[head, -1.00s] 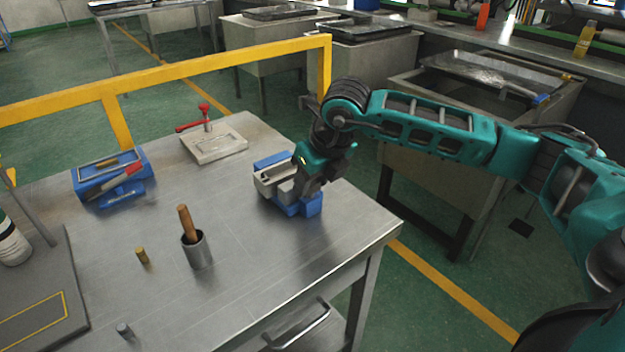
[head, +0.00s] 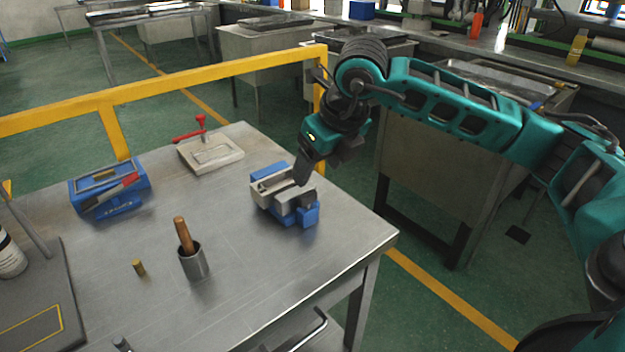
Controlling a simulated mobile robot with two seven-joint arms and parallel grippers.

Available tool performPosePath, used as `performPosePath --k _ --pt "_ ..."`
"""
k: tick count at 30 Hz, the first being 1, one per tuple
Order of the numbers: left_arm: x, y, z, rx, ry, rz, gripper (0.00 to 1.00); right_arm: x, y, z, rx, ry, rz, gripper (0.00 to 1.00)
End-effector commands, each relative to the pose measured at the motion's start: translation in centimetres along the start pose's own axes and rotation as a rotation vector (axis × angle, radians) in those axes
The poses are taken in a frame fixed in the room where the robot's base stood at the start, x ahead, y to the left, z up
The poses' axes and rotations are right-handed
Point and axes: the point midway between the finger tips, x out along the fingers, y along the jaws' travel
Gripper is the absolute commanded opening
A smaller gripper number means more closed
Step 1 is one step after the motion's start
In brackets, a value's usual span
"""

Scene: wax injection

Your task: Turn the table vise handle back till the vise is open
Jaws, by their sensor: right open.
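The blue and grey table vise (head: 285,193) sits near the right edge of the metal worktable (head: 262,268). Its grey jaws face up. Its handle cannot be made out in this view. My right gripper (head: 302,172) points down just above the vise's jaws, at its back right side. It is open and holds nothing visible. I cannot tell if a finger touches the vise. My left gripper is not in view.
A mold plate with a red clamp handle (head: 212,150) lies behind the vise. A metal cup with a wooden-handled tool (head: 193,262) and a small brass cylinder (head: 138,267) stand in front. A yellow rail (head: 200,78) runs behind the table.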

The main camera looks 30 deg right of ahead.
Motion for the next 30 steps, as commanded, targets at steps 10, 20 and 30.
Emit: performPosePath --k 10,20,30 --pt "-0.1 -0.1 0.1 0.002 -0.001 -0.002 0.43 -4.7 0.0 0.0 0.000 -0.001 0.000 0.70" --pt "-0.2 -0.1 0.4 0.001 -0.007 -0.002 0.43 -4.9 0.0 0.0 0.001 0.000 0.000 0.70" --pt "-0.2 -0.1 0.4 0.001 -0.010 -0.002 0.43 -4.9 0.0 0.0 0.001 0.001 0.000 0.70"
